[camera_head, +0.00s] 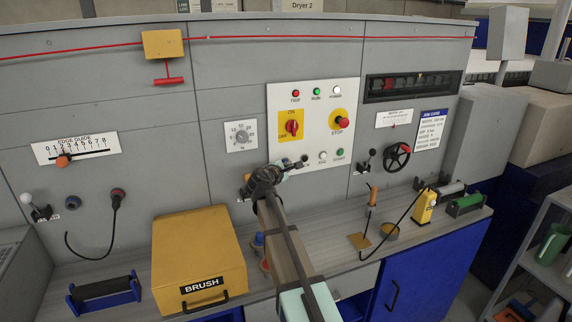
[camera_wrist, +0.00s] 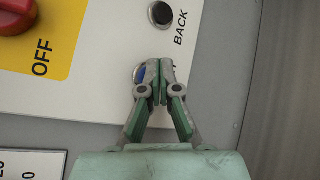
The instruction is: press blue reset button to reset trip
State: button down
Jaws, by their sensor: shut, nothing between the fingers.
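The blue reset button (camera_wrist: 140,74) shows in the wrist view as a sliver of blue inside a pale ring on the white control panel (camera_wrist: 105,85). My gripper (camera_wrist: 156,66) is shut and empty, with its fingertips over the button and covering most of it. I cannot tell whether they touch it. In the head view my gripper (camera_head: 284,165) is at the lower left of the control panel (camera_head: 320,127), and the blue button is hidden. The TRIP lamp (camera_head: 296,93) on the panel looks red.
A black BACK button (camera_wrist: 160,13) sits beside the fingertips. The red OFF switch (camera_head: 292,127), red STOP button (camera_head: 340,118) and green START button (camera_head: 339,154) share the panel. A yellow BRUSH box (camera_head: 198,255) and a small yellow bottle (camera_head: 424,207) stand on the ledge below.

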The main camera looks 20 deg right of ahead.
jog(key=s, duration=0.6)
jog(key=shift+a, duration=0.15)
dwell(0.8)
